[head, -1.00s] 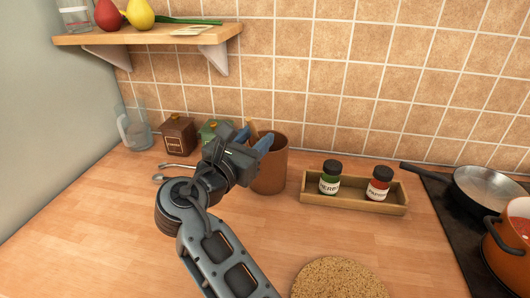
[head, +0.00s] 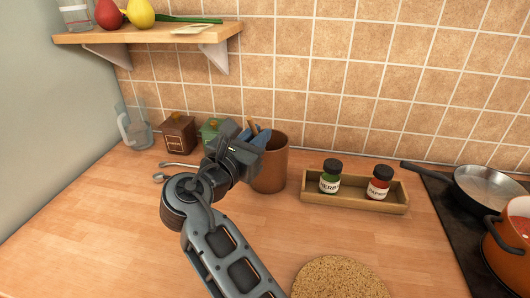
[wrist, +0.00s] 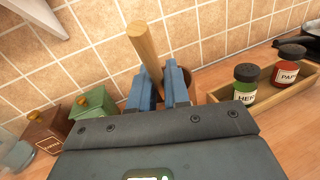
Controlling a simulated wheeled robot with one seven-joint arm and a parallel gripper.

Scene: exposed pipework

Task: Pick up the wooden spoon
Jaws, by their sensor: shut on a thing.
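The wooden spoon (wrist: 144,45) shows as a light wooden handle in the wrist view, standing up at a tilt between the blue fingers. My gripper (wrist: 160,85) is shut on this handle. In the head view only a small piece of the spoon (head: 253,127) shows above the fingers. My gripper (head: 256,136) is at the rim of a brown cylindrical pot (head: 270,168) in that view. The spoon's lower end is hidden by the fingers and the pot, so I cannot tell how deep it sits.
Brown (head: 178,134) and green (head: 209,131) canisters and a glass jug (head: 135,129) stand left. A shelf (head: 150,36) hangs above left. A pan (head: 487,187) sits at right.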

